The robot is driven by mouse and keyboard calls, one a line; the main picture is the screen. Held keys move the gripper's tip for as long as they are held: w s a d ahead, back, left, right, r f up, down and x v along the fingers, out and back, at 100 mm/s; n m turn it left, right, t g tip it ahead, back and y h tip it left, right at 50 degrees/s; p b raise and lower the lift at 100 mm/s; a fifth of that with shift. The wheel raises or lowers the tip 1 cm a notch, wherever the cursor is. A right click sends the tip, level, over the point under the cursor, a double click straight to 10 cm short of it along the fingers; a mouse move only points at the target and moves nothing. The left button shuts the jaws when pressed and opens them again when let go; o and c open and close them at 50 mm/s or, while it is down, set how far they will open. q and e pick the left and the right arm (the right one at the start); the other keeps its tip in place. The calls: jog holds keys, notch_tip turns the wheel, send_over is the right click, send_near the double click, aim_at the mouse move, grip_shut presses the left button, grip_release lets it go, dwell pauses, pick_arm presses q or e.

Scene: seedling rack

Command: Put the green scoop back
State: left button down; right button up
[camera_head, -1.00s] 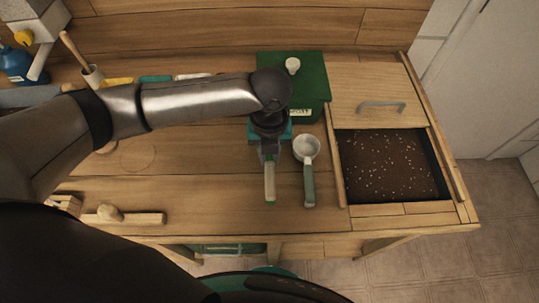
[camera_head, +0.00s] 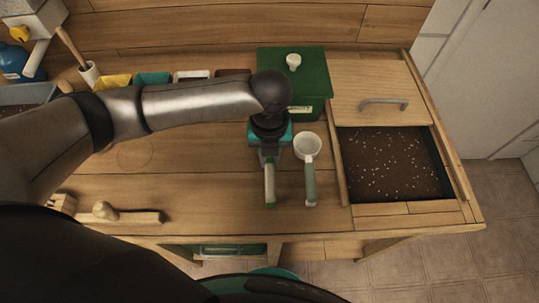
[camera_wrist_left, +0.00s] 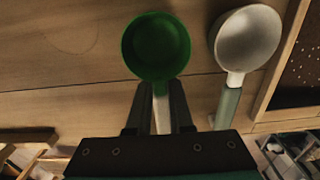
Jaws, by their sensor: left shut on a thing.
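The green scoop has a round green bowl (camera_wrist_left: 156,46) in the left wrist view and a pale handle. In the head view its handle (camera_head: 269,186) points toward the front edge, and my wrist hides the bowl. My left gripper (camera_head: 268,160) is shut on the handle close to the bowl; its fingers also show in the left wrist view (camera_wrist_left: 159,97). I cannot tell whether the scoop touches the bench. My right gripper is not in view.
A white scoop (camera_head: 307,147) with a grey-green handle lies just right of the green one. A green box (camera_head: 317,88) with a white knob stands behind. A soil bin (camera_head: 390,165) is at right. Small coloured trays (camera_head: 153,78) line the back. The bench's left middle is clear.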

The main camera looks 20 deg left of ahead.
pick_arm(q)
jog(key=shift+f, duration=0.3)
jog(key=c, duration=0.7)
grip_release()
jog(key=shift+c, duration=0.2)
jog(key=shift+r, duration=0.1)
notch_tip(320, 180, up, 15)
jog(key=p, duration=0.3)
